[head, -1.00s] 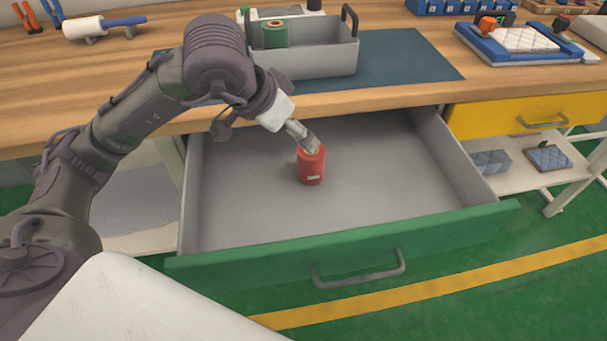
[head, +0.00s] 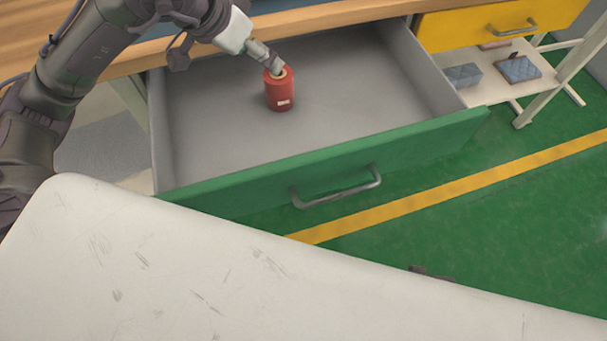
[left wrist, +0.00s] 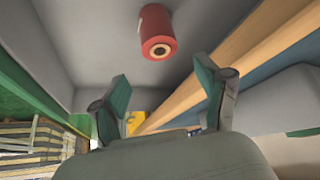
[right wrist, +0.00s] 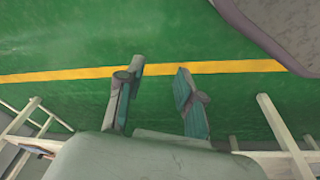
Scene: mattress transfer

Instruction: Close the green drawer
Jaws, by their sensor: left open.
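The green drawer (head: 410,146) is pulled out under the workbench, with its grey handle (head: 337,188) on the green front. A red spool (head: 280,92) stands upright on the drawer floor; it also shows in the left wrist view (left wrist: 154,38). My left gripper (head: 266,60) is over the drawer, close to the top of the spool. In the left wrist view its fingers (left wrist: 164,85) are apart, with nothing between them. In the right wrist view my right gripper (right wrist: 157,88) is open and empty above the green floor, away from the drawer.
The workbench edge (head: 330,20) runs above the drawer. A closed yellow drawer (head: 490,24) is to its right, over a pale shelf (head: 485,90) holding blue quilted pieces (head: 518,69). Green floor with a yellow stripe (head: 450,188) is clear in front. My white body fills the foreground.

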